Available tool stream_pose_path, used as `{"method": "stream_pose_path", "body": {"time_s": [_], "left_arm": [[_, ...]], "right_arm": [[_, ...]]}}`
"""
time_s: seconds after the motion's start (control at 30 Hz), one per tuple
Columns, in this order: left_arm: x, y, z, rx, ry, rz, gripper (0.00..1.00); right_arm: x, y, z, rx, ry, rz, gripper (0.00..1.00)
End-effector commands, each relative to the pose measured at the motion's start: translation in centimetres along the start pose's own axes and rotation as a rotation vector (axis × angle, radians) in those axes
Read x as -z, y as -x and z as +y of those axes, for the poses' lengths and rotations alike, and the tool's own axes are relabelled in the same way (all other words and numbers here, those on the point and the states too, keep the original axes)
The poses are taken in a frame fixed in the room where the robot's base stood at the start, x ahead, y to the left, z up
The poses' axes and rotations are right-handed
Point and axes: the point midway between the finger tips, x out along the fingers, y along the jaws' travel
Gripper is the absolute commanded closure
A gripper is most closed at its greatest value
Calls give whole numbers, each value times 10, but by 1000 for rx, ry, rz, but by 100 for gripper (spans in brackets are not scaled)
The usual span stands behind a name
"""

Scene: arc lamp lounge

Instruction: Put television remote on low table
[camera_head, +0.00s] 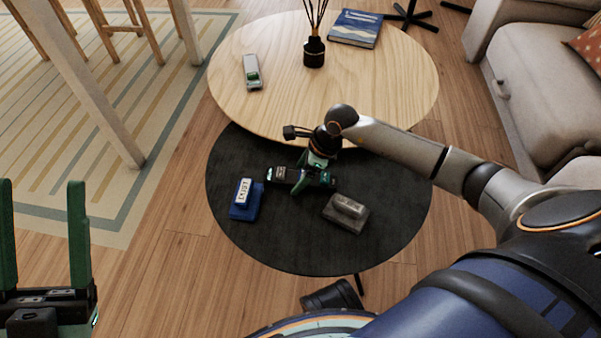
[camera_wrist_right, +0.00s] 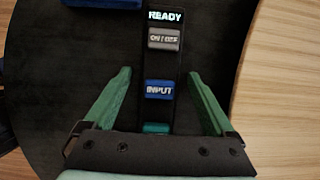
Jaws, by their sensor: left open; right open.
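A long dark remote-like device (camera_head: 275,175) with a lit display lies on the black round table (camera_head: 290,245). In the right wrist view this device (camera_wrist_right: 160,62) shows the word READY, a grey button and a blue INPUT button. My right gripper (camera_head: 314,184) is over its right end in the head view. In the wrist view its green fingers (camera_wrist_right: 159,76) are open, one on each side of the device, with visible gaps. My left gripper (camera_head: 42,190) is open and empty at the lower left, away from the tables.
A blue block with a white label (camera_head: 243,198) and a grey block (camera_head: 345,211) are on the black table. The wooden round table (camera_head: 300,95) behind holds a pale handheld object (camera_head: 252,72), a reed diffuser (camera_head: 314,52) and a blue book (camera_head: 356,28). A sofa (camera_head: 535,90) stands right.

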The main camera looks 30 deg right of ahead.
Motion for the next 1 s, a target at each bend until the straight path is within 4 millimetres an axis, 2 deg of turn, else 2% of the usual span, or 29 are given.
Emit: {"method": "stream_pose_path", "body": {"time_s": [0.27, 0.37, 0.7, 0.9, 1.0], "left_arm": [[4, -3, -2, -2, 0, 1, 38], [10, -8, -5, -2, 3, 4, 38], [34, -28, -20, 7, 22, 22, 38], [40, -33, -23, 8, 21, 28, 38], [41, -33, -23, 8, 18, 30, 38]], "right_arm": [[-1, 7, 0, 1, 0, 0, 11], [-2, 23, -1, 4, 1, 1, 11], [-2, 95, -1, 3, 1, 1, 11], [-1, 118, 0, 2, 0, 1, 11], [-4, 120, 6, -17, -5, -15, 11]]}}
